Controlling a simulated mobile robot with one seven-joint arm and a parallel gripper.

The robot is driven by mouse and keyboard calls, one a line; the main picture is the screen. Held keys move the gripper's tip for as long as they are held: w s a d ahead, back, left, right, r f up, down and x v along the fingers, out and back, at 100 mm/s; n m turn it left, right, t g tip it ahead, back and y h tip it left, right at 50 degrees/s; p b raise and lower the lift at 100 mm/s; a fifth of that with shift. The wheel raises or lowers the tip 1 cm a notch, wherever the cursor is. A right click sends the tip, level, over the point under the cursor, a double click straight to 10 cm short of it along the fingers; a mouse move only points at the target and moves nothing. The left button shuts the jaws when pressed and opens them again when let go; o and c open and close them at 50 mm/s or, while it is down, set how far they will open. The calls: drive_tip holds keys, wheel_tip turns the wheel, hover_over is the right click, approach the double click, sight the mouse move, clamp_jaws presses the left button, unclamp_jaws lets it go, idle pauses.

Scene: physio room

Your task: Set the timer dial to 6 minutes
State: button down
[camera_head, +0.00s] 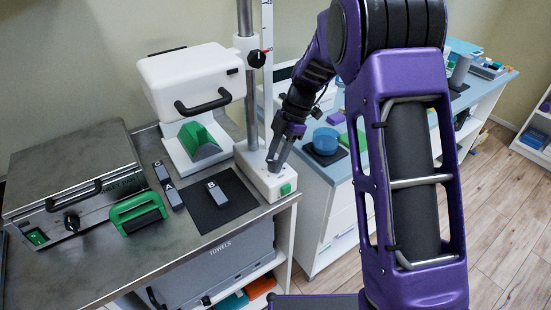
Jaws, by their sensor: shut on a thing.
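My gripper (276,164) points down onto the top of a white box (259,178) at the foot of the column. It is shut on what looks like the timer dial, which the fingers mostly hide. The dial's pointer and the minute it marks cannot be read. A green button (286,189) sits on the front of the white box, just below and to the right of my gripper.
A black knob (257,59) is on the column above. A white machine (193,85) with a black handle stands left of the column. A dark mat (219,203) bears a grey block marked B (216,194). A metal box (72,178) stands at the left.

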drive_tip(key=shift+f, duration=0.1)
drive_tip(key=m+t+b, duration=0.1)
drive_tip(key=m+b, duration=0.3)
drive_tip(key=m, duration=0.1)
drive_tip(key=shift+s+t+y+b, duration=0.15)
drive_tip(key=shift+t+y+b, duration=0.25)
drive_tip(key=m+t+b, duration=0.2)
drive_tip(key=m+b, duration=0.1)
drive_tip(key=m, duration=0.2)
drive_tip(key=shift+s+m, duration=0.15)
drive_tip(key=shift+m, duration=0.15)
drive_tip(key=m, duration=0.1)
drive_tip(key=m+t+h, duration=0.1)
drive_tip(key=m, duration=0.1)
drive_tip(key=m+t, duration=0.1)
drive_tip(key=m, duration=0.1)
drive_tip(key=shift+s+a+r+h, duration=0.15)
drive_tip(key=shift+r+h, duration=0.1)
drive_tip(key=shift+h, duration=0.05)
drive_tip(key=m+h+p, duration=0.1)
drive_tip(key=m+p, duration=0.1)
drive_tip(key=m, duration=0.2)
drive_tip(key=shift+a+t, duration=0.1)
drive_tip(key=shift+t, duration=0.2)
drive_tip(key=shift+f+m+h, duration=0.1)
drive_tip(key=shift+m+h, duration=0.4)
drive_tip(key=shift+m, duration=0.4)
drive_tip(key=shift+p, duration=0.3)
